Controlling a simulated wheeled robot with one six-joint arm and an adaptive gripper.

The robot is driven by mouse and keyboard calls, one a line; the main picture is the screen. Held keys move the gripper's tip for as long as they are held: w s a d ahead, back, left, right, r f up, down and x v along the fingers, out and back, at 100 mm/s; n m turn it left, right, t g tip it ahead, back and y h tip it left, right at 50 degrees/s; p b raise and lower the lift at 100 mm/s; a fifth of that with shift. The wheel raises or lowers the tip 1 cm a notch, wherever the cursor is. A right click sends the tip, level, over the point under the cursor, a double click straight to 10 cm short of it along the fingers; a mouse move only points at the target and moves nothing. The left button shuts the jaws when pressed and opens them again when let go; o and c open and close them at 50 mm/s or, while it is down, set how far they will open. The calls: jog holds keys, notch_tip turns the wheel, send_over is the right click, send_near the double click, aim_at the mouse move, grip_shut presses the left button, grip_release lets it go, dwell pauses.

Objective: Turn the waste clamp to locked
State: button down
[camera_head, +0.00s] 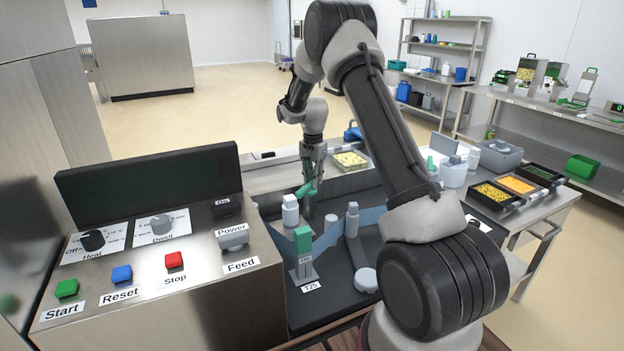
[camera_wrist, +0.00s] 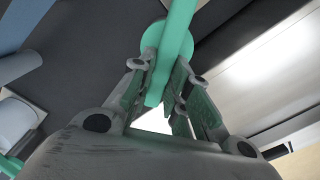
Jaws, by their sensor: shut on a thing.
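The waste clamp is a green lever (camera_head: 307,188) on the sealer's film deck, and it stands tilted in the head view. In the wrist view its green bar (camera_wrist: 176,45) runs up from between the fingers, with a round green hub (camera_wrist: 153,38) behind it. My gripper (camera_head: 314,170) comes down from above and is shut on the lever; its fingers (camera_wrist: 160,95) lie on both sides of the bar in the wrist view. The fingers partly hide the lever in the head view. I cannot read any locked mark.
White rollers (camera_head: 290,212) and a blue film web (camera_head: 330,235) lie close to the clamp. A green-topped post (camera_head: 303,240) stands in front. The control panel (camera_head: 165,245) is at the left, and trays of food (camera_head: 495,195) stand at the right.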

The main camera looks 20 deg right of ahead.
jog(key=shift+m, duration=0.3)
jog(key=c, duration=1.4)
grip_release()
jog(key=shift+o, duration=0.2)
jog(key=shift+r, duration=0.15)
notch_tip(320, 180, up, 12)
